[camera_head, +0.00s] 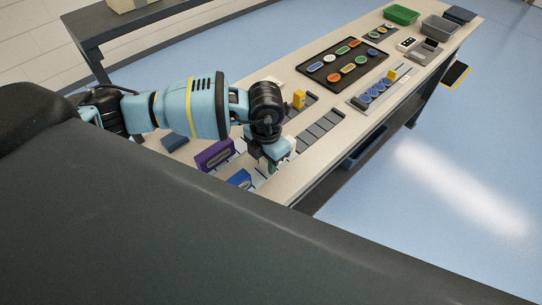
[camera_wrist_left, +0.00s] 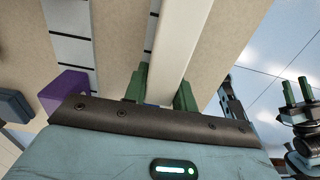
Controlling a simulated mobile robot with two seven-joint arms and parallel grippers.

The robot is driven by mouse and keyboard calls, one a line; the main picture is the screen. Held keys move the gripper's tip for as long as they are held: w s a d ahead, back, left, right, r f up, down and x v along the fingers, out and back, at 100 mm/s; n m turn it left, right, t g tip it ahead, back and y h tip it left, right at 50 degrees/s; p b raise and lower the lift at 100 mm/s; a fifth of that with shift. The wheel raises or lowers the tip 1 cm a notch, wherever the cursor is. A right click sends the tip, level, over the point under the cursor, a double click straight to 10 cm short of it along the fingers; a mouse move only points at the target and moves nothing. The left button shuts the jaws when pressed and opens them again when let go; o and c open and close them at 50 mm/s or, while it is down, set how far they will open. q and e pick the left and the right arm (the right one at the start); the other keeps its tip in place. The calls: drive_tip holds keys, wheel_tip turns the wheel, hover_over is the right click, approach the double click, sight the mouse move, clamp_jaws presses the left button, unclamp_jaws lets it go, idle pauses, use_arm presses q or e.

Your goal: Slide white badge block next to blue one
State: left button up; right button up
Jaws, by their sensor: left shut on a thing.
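My left gripper (camera_head: 272,165) reaches down to the near part of the table in the head view. In the left wrist view its green fingers (camera_wrist_left: 160,88) are shut on a long white block (camera_wrist_left: 187,35). In the head view the gripper hides most of that block. A purple block (camera_head: 214,154) stands farther left and shows in the left wrist view (camera_wrist_left: 65,86). My right gripper (camera_wrist_left: 296,92) appears at the right of the left wrist view, its fingers apart and empty.
Grey slotted strips (camera_head: 321,127) lie beyond the gripper, with a yellow block (camera_head: 299,98) near them. A black tray (camera_head: 342,65) with colored badges and a grey rack (camera_head: 381,90) with blue badges lie farther along. Green (camera_head: 402,14) and grey bins (camera_head: 439,27) stand at the far end.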

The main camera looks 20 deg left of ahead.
sight(256, 178)
use_arm(q)
drive_tip(key=shift+s+a, duration=0.25)
drive_tip(key=shift+s, duration=0.4)
drive_tip(key=shift+s+a, duration=0.3)
drive_tip(key=shift+s, duration=0.3)
drive_tip(key=shift+s+a, duration=0.25)
drive_tip(key=shift+s, duration=0.4)
drive_tip(key=o, duration=1.1)
drive_tip(key=shift+c, duration=0.2)
wheel_tip(256, 178, up, 8)
